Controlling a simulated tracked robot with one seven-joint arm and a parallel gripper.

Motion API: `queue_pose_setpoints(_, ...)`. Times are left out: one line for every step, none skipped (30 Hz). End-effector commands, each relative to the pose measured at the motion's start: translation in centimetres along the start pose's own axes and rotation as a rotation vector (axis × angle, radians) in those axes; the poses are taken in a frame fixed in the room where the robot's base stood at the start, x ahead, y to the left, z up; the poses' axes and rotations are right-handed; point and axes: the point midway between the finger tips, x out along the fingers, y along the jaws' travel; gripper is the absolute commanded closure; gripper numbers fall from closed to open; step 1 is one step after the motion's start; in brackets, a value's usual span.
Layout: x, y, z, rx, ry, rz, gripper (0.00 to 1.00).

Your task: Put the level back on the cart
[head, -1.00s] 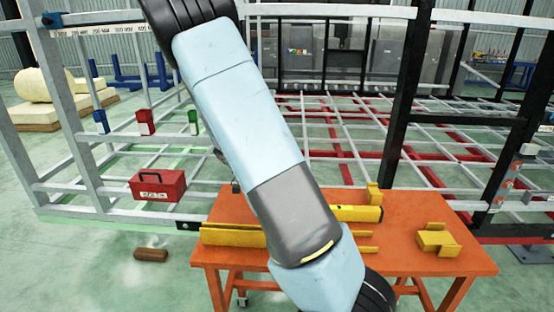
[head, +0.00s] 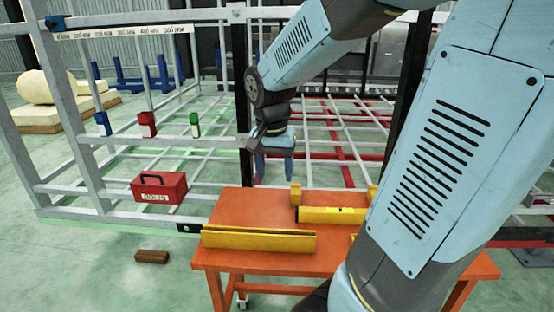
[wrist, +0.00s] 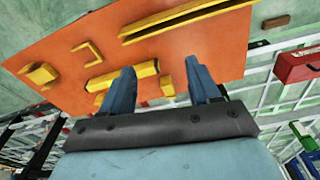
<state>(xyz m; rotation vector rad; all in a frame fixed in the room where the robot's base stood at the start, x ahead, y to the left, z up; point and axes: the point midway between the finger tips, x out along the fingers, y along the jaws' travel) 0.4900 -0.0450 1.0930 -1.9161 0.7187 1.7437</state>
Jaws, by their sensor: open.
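The level (head: 330,215), a yellow bar with dark marks, lies on the orange cart (head: 255,205) near its far side, partly hidden by my arm. In the wrist view the level (wrist: 122,76) lies on the cart top (wrist: 150,35), partly behind my left finger. My gripper (head: 275,168) is open and empty, pointing down just beyond the cart's far edge, to the left of the level. Its two blue fingers also show in the wrist view (wrist: 163,88), apart, with nothing between them held.
A long yellow channel (head: 258,240) lies along the cart's near left edge. Small yellow brackets (head: 296,195) stand by the level. A red toolbox (head: 159,188) sits on the white frame at left. A brown block (head: 152,256) lies on the floor.

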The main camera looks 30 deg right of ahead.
Motion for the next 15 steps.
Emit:
queue_pose_setpoints(-1.1,0.4,0.7,-0.048,0.022,-0.035,0.39)
queue_pose_setpoints(-1.6,0.5,1.1,-0.08,0.034,-0.054,0.39)
queue_pose_setpoints(-2.4,0.7,1.7,-0.122,0.052,-0.078,0.39)
queue_pose_setpoints(-2.9,0.8,2.1,-0.155,0.066,-0.094,0.39)
queue_pose_setpoints(-3.4,1.0,2.5,-0.187,0.081,-0.109,0.39)
queue_pose_setpoints(-4.0,1.1,3.1,-0.232,0.103,-0.129,0.39)
queue_pose_setpoints(-4.5,1.3,3.6,-0.263,0.12,-0.142,0.39)
queue_pose_setpoints(-5.0,1.4,4.0,-0.296,0.139,-0.155,0.39)
queue_pose_setpoints(-5.6,1.6,4.7,-0.34,0.163,-0.17,0.39)
queue_pose_setpoints(-6.0,1.8,5.2,-0.371,0.182,-0.18,0.39)
queue_pose_setpoints(-6.5,1.9,5.6,-0.403,0.202,-0.189,0.39)
queue_pose_setpoints(-7.0,2.1,6.2,-0.445,0.229,-0.199,0.39)
queue_pose_setpoints(-7.3,2.2,6.7,-0.474,0.247,-0.205,0.39)
queue_pose_setpoints(-7.6,2.4,7.1,-0.502,0.266,-0.21,0.39)
queue_pose_setpoints(-8.0,2.5,7.6,-0.536,0.29,-0.215,0.39)
